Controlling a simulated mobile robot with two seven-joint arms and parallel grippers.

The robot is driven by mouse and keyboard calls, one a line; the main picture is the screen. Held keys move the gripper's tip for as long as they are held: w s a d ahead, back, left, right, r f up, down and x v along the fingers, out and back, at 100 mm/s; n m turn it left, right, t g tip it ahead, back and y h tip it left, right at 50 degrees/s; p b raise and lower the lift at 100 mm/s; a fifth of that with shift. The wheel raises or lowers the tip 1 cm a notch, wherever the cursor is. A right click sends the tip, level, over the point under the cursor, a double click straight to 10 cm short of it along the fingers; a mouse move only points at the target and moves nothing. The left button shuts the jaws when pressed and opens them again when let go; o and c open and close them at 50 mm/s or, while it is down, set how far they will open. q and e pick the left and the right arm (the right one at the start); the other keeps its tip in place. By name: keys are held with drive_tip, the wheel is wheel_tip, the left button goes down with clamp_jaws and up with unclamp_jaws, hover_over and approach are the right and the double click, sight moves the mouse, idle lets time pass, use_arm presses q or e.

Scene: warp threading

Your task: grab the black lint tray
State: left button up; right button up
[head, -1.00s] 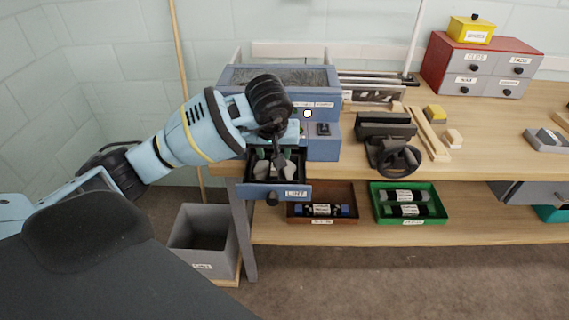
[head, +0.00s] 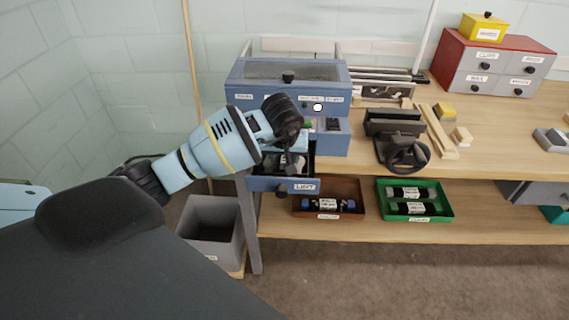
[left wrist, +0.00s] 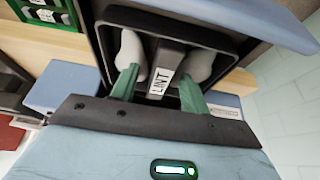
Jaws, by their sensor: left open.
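The black lint tray (left wrist: 225,42) sits inside the pulled-out blue drawer (head: 267,184), which carries a LINT label. In the left wrist view the tray has a dark central grip (left wrist: 168,58) marked LINT, with pale lint lumps on both sides of it. My left gripper (left wrist: 160,88) is open, its green fingers on either side of the grip with gaps between. In the head view my left gripper (head: 288,160) reaches down into the drawer and hides much of the tray. My right gripper is not in view.
The blue machine (head: 285,72) stands behind the drawer. A grey bin (head: 212,222) is on the floor below left. A brown tray (head: 330,198) and a green tray (head: 415,200) are on the lower shelf.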

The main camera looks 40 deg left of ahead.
use_arm(q)
drive_tip(key=shift+f, duration=0.2)
drive_tip(key=shift+f, duration=0.25)
drive_tip(key=shift+c, duration=0.3)
clamp_jaws()
